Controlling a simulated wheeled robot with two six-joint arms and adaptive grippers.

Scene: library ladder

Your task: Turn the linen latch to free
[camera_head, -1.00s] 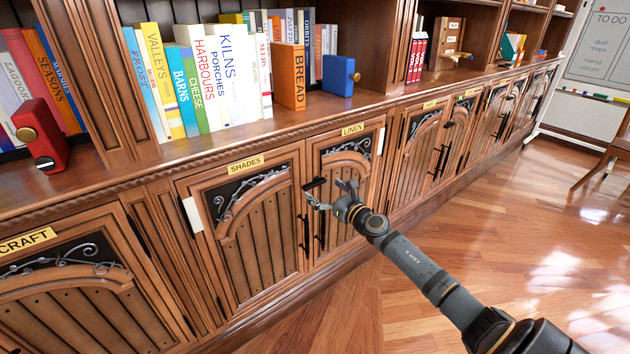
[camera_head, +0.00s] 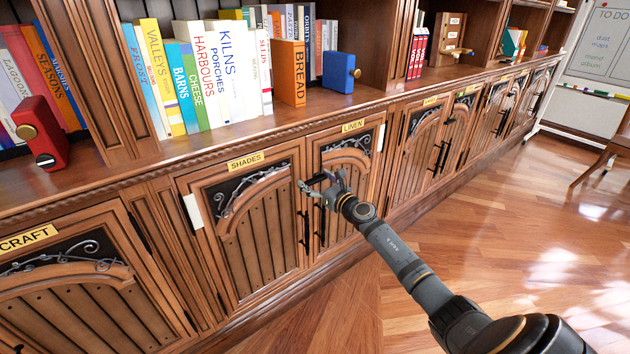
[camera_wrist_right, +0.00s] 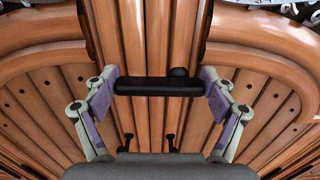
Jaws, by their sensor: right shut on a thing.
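The linen latch is a black bar (camera_wrist_right: 158,87) in the right wrist view, lying level across the seam between two cabinet doors. My right gripper (camera_wrist_right: 160,88) has a finger against each end of the bar and is shut on it. In the head view my right gripper (camera_head: 318,188) is at the upper inner corner of the door labelled LINEN (camera_head: 340,185), and its fingers mostly hide the latch. My left gripper is not in view.
The SHADES door (camera_head: 258,230) is beside the LINEN door, both closed, with dark upright handles below the latch. Books, a red block (camera_head: 42,135) and a blue block (camera_head: 340,73) stand on the shelf above.

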